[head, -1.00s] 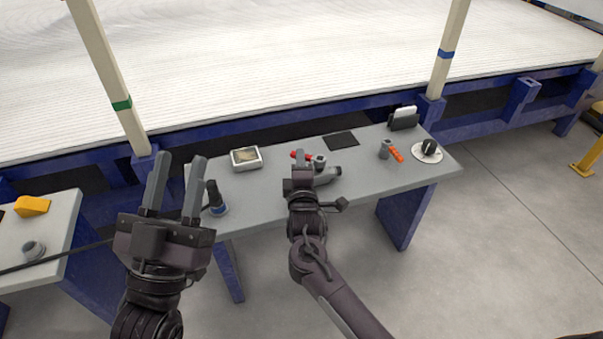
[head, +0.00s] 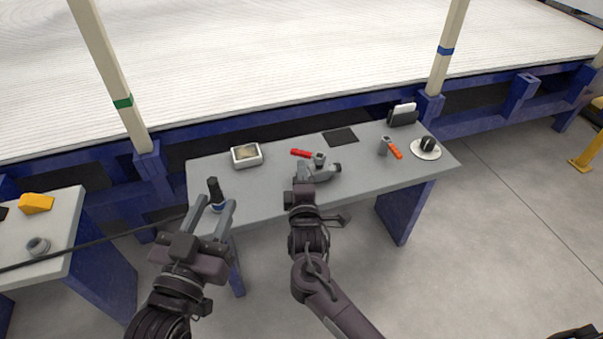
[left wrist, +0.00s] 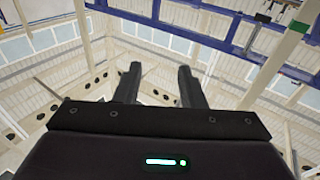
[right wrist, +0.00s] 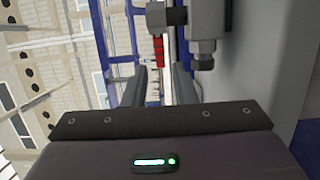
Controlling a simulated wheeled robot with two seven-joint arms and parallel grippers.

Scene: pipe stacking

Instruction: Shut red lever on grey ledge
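The red lever (head: 301,153) sticks out to the left of a grey pipe valve (head: 325,173) that lies on the grey ledge (head: 260,195). My right gripper (head: 303,178) is just in front of the valve, apart from the lever. In the right wrist view the red lever (right wrist: 159,50) appears beyond and between the open, empty fingers, with the grey valve (right wrist: 205,30) at upper right. My left gripper (head: 212,205) is open and empty at the ledge's front left edge, near a dark upright cylinder (head: 214,192). The left wrist view shows its fingers (left wrist: 157,82) apart.
A framed box (head: 246,155) and a black mat (head: 340,136) lie at the back. An orange-handled valve (head: 394,150), a white disc (head: 426,148) and a black holder (head: 402,114) stand at right. A side table (head: 60,225) is at left.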

